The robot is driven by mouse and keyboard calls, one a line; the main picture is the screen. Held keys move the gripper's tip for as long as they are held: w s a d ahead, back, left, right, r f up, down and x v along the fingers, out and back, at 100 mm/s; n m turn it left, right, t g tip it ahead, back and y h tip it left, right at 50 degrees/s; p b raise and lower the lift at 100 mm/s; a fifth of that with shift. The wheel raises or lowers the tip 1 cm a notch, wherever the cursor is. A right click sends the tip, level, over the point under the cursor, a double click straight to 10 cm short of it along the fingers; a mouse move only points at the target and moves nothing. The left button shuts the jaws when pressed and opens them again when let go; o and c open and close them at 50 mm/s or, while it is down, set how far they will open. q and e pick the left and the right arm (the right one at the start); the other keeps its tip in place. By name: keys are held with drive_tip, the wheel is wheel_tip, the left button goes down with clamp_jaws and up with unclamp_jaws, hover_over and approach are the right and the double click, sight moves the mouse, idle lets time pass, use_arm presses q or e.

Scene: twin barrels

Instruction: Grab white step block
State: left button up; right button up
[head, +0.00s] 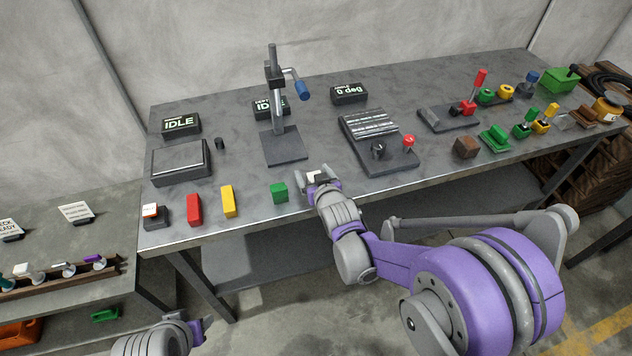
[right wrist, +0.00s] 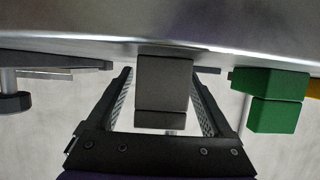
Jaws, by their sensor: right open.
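The white step block (head: 315,176) stands near the front edge of the workbench, between the fingers of my right gripper (head: 318,180), which partly hide it. In the right wrist view the step block (right wrist: 163,85) looks grey in shadow and sits between the two open fingers of the gripper (right wrist: 163,105), with a gap on each side. My right gripper is open. Part of my left arm's end (head: 180,325) shows at the bottom left of the head view, and its fingers cannot be made out.
A green block (head: 279,193) stands just left of the gripper; it also shows in the right wrist view (right wrist: 270,95). Yellow (head: 228,201) and red (head: 193,209) blocks stand further left. A panel with a red knob (head: 376,135) lies behind to the right.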

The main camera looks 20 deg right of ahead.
drive_tip(key=shift+c, duration=0.3)
clamp_jaws()
